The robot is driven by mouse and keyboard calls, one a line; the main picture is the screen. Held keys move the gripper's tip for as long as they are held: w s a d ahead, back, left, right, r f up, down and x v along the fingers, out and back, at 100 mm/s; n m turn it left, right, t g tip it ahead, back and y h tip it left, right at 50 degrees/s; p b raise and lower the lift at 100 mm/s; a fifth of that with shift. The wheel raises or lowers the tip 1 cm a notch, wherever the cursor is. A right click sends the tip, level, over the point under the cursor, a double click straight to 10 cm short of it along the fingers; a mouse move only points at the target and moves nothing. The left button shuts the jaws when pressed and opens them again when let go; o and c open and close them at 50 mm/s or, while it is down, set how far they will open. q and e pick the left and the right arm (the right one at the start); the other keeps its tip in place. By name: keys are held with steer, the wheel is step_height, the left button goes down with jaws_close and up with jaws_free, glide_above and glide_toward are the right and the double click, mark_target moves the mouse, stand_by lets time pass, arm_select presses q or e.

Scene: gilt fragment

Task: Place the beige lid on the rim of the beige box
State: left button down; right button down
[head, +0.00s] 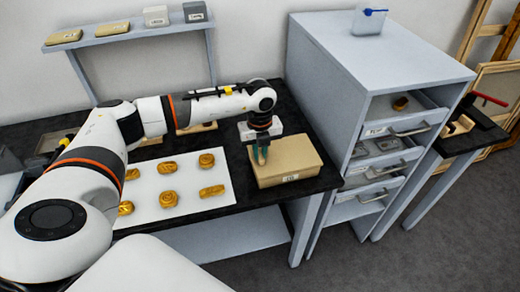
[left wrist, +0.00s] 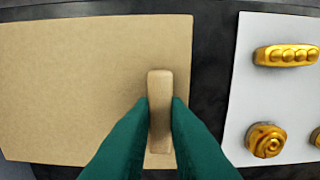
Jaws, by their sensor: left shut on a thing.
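The beige lid (head: 295,152) is a flat rectangle with a small raised handle. In the head view it lies level over the beige box (head: 308,173), which has a small label on its front and sits at the right end of the black table. I cannot tell whether the lid touches the rim all round. My left gripper (head: 260,157) points down with its green fingers shut on the lid's handle. The left wrist view shows the fingers (left wrist: 160,118) on both sides of the handle, with the lid (left wrist: 75,85) filling the left. My right gripper is out of view.
A white mat (head: 182,207) with several gold ornaments (head: 207,160) lies left of the box. A grey cabinet (head: 345,85) with open drawers stands close on the right. A wall shelf (head: 135,32) holds small boxes behind. Black table edge (head: 235,201) runs in front.

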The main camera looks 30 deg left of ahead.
arm_select(q)
steer(key=c, duration=1.4)
jaws_free()
steer(key=shift+r, duration=0.55)
step_height(320, 180, up, 11)
steer(key=b, duration=0.3)
steer(key=shift+d, duration=0.1)
